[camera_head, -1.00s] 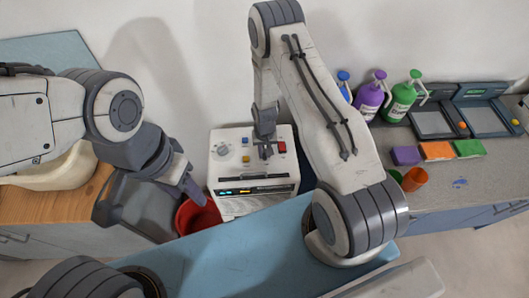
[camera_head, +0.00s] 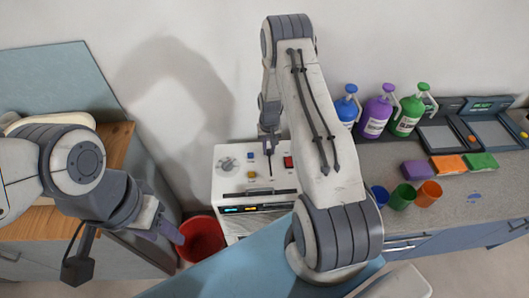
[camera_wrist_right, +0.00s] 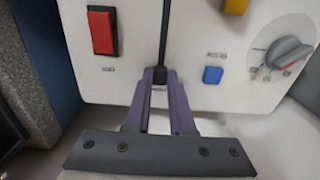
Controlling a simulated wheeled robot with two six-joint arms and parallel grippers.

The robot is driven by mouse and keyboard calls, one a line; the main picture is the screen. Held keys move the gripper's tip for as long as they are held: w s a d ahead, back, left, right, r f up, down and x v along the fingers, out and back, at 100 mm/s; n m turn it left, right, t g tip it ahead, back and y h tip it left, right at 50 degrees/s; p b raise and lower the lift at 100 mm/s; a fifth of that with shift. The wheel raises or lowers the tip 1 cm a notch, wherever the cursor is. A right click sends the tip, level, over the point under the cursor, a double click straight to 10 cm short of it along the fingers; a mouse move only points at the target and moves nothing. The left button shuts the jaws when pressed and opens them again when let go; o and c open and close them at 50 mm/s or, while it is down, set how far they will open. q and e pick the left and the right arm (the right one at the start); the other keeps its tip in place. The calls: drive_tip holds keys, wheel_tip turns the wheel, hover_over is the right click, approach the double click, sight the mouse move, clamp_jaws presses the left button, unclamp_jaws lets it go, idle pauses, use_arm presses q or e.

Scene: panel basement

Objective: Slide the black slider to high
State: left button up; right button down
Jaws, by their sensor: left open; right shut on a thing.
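The white control panel (camera_head: 240,180) stands against the wall in the head view. The black slider (camera_wrist_right: 160,76) sits in a dark straight slot (camera_wrist_right: 165,30) on its top. My right gripper (camera_head: 269,146) is near the panel's wall-side edge, at the far end of the slot. In the right wrist view, the purple fingers (camera_wrist_right: 160,88) of my right gripper are shut on the slider, partly hiding it. The slot runs on toward the panel's front. My left gripper (camera_head: 170,231) is open, left of the panel beside the red bucket. Scale labels are too blurred to read.
The panel carries a red button (camera_wrist_right: 102,32), a blue button (camera_wrist_right: 212,75), a yellow button (camera_wrist_right: 235,5) and a grey knob (camera_wrist_right: 287,53). A red bucket (camera_head: 203,240) stands left of it. Bottles, sponges and cups stand on the right counter (camera_head: 450,205).

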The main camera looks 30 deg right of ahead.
sight(269, 150)
drive_tip(key=c, duration=0.8)
unclamp_jaws()
drive_tip(key=shift+w+d, duration=0.1)
drive_tip(key=shift+w, duration=0.05)
drive_tip(key=shift+o, duration=0.2)
drive_tip(key=shift+r, duration=0.15)
wheel_tip(269, 150, up, 10)
drive_tip(key=b, duration=0.2)
drive_tip(key=shift+r+b, duration=0.15)
drive_tip(key=shift+b, duration=0.25)
